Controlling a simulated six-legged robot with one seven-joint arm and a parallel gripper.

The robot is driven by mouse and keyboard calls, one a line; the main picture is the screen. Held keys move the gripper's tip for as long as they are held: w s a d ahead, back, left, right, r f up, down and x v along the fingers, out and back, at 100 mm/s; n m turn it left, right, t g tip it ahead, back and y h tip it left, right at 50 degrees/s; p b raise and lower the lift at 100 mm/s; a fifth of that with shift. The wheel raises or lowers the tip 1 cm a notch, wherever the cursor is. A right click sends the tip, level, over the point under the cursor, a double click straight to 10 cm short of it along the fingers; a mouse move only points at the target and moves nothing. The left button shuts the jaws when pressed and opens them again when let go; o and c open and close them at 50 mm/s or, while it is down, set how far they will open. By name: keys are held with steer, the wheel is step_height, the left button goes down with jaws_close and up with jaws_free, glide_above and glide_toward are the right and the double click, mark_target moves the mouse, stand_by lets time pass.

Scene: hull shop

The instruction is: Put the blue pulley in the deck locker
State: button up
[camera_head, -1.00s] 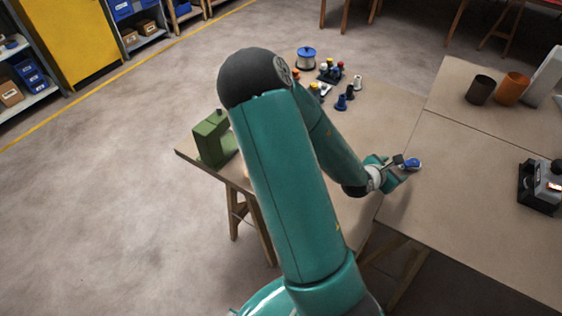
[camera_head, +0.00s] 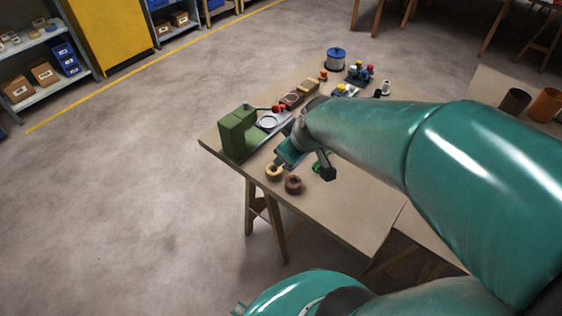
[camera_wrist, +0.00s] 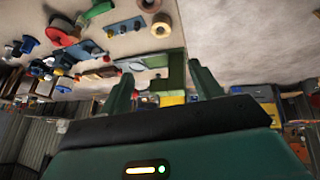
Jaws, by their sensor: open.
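My gripper (camera_head: 284,158) is low over the left end of the near table, beside the green machine and close to a tan ring. In the wrist view my gripper (camera_wrist: 162,84) shows two separate fingers, open with nothing between them; the green machine (camera_wrist: 171,70) stands beyond. I cannot pick out the blue pulley for certain in either current view. Blue parts (camera_wrist: 27,44) lie at the left of the wrist view, too small to name. I cannot identify the deck locker; my arm hides much of the right-hand table.
The green machine (camera_head: 238,134) stands at the table's left corner. A tan ring (camera_head: 274,172) and a brown ring (camera_head: 293,185) lie near the front edge. A blue-ended spool (camera_head: 336,60) and several small parts stand farther back. Two cups (camera_head: 514,101) stand at right.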

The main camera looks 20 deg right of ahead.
steer(key=s+a+r+m, duration=0.4)
steer(key=s+a+r, duration=0.3)
steer(key=s+r, duration=0.2)
steer(key=shift+s, duration=0.35)
steer(key=shift+s+a+r, duration=0.15)
steer(key=shift+s+r, duration=0.1)
steer(key=shift+s, duration=0.1)
steer(key=c, duration=0.4)
steer(key=shift+c, duration=0.2)
steer(key=shift+m, duration=0.3)
